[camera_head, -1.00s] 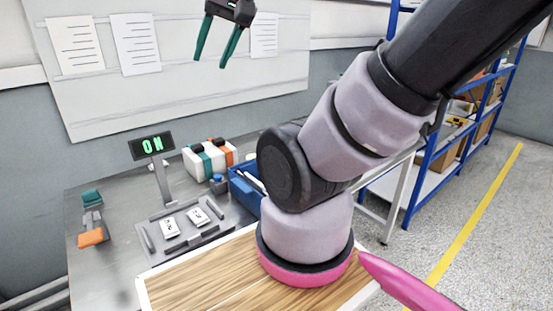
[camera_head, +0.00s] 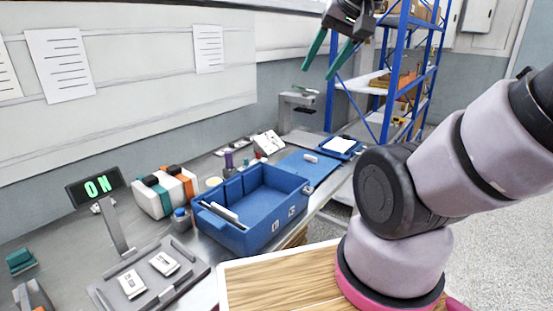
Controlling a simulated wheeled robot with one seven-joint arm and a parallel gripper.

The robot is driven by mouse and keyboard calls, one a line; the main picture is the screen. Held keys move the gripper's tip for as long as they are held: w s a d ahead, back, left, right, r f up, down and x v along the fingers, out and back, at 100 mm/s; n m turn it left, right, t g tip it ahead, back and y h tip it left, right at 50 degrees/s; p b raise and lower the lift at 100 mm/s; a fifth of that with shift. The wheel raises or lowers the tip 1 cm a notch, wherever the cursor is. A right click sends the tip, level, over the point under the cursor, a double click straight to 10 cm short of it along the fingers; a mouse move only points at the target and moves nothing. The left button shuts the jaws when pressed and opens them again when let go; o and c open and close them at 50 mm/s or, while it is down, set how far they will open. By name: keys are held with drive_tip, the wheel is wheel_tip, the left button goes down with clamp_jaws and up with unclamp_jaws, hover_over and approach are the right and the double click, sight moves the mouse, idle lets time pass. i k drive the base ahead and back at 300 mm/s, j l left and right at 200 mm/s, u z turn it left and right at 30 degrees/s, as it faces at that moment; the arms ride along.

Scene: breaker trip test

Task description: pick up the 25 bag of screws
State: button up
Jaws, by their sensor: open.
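My gripper (camera_head: 318,72) is high in the upper middle of the head view, its two green fingers apart and empty, well above the bench. No bag of screws can be made out for certain. Two small white pieces with dark markings, one nearer (camera_head: 132,283) and one farther (camera_head: 164,263), lie on a grey tray (camera_head: 190,277) at the lower left; their markings are too small to read surely. A blue bin (camera_head: 232,238) stands in the middle of the bench, with a pale strip at its left side and small white labels on its front.
A lit ON display (camera_head: 95,187) stands behind the grey tray. A white, green and orange item (camera_head: 165,190) stands beside the bin. A blue mat (camera_head: 307,166) and small items lie farther back. A blue rack (camera_head: 390,70) stands behind. My arm covers the lower right.

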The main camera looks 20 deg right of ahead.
sight(131, 283)
drive_tip(key=u, duration=1.4)
drive_tip(key=j+z, duration=0.1)
drive_tip(key=j, duration=0.3)
drive_tip(key=k+j+z, duration=0.15)
drive_tip(key=j, duration=0.25)
drive_tip(key=j+z, duration=0.1)
drive_tip(key=j, duration=0.3)
drive_tip(key=k+j+z, duration=0.1)
drive_tip(key=j, duration=0.3)
drive_tip(key=k+j+z, duration=0.15)
drive_tip(key=j, duration=0.2)
drive_tip(key=j+z, duration=0.1)
drive_tip(key=j, duration=0.3)
drive_tip(key=k+j+z, duration=0.1)
drive_tip(key=j, duration=0.25)
drive_tip(key=k, duration=0.1)
